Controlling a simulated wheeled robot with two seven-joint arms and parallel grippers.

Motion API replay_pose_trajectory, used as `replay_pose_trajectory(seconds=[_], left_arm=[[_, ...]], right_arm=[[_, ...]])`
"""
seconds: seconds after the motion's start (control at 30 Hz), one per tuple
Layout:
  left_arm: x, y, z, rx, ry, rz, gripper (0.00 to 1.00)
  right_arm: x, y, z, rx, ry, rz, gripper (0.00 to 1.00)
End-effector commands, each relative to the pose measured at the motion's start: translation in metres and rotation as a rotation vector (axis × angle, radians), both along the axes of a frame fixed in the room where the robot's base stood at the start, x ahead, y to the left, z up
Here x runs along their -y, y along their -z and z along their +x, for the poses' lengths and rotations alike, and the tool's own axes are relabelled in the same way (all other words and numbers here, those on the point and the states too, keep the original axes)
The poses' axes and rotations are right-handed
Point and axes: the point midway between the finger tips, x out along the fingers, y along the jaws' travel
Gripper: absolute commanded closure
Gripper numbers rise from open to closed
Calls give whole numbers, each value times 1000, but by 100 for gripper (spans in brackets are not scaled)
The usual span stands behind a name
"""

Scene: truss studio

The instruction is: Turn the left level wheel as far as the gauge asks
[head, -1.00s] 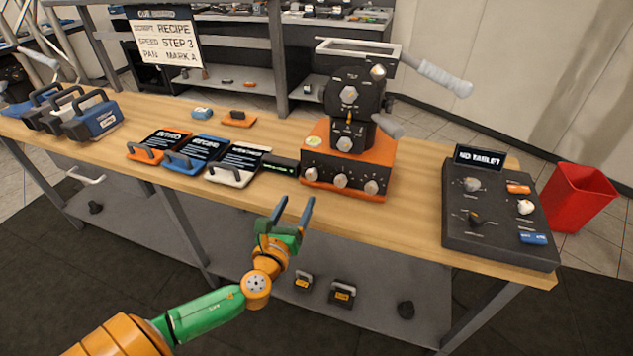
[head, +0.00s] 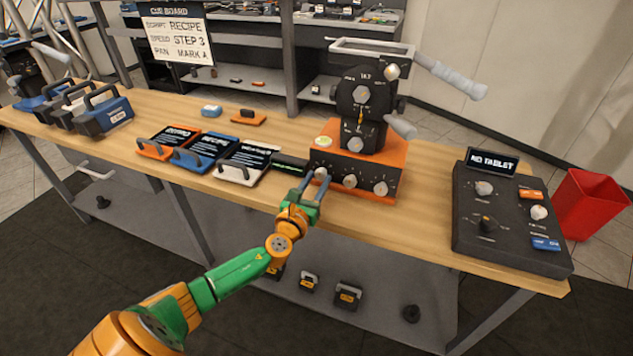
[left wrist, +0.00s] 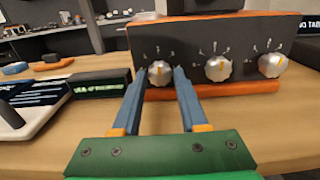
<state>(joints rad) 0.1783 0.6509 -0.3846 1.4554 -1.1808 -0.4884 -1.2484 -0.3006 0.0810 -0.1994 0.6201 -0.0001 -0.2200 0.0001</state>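The left level wheel (left wrist: 160,74) is the leftmost silver knob on the dark front of an orange-topped base (head: 357,181). It has a small orange mark and printed ticks around it. In the head view the wheel (head: 321,174) is partly behind my fingers. My left gripper (head: 316,180) is open in front of it. In the left wrist view the gripper's blue fingertips (left wrist: 160,71) stand on either side of the wheel; whether they touch it I cannot tell. A small dark display with green text (left wrist: 102,91) lies left of the base, its text unreadable. My right gripper is out of view.
Two similar knobs (left wrist: 218,68) sit to the right on the same panel. A camera head with a grey handle (head: 454,77) stands on the base. Three tablets (head: 205,151) lie to the left. A dark console (head: 512,215) stands at the right. The front table strip is clear.

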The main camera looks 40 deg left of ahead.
Motion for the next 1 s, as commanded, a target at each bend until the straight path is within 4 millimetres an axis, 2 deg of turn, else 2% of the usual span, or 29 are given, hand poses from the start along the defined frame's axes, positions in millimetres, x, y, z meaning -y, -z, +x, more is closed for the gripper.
replay_pose_trajectory(seconds=[0.03,0.13,0.57,1.0], left_arm=[[0,0,0,0,0,0,74],[0,0,0,0,0,0,100],[0,1,0,20,0,-79,100],[0,1,0,108,0,-447,100]], right_arm=[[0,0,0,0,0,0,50],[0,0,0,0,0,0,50],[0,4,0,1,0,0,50],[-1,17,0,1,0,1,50]])
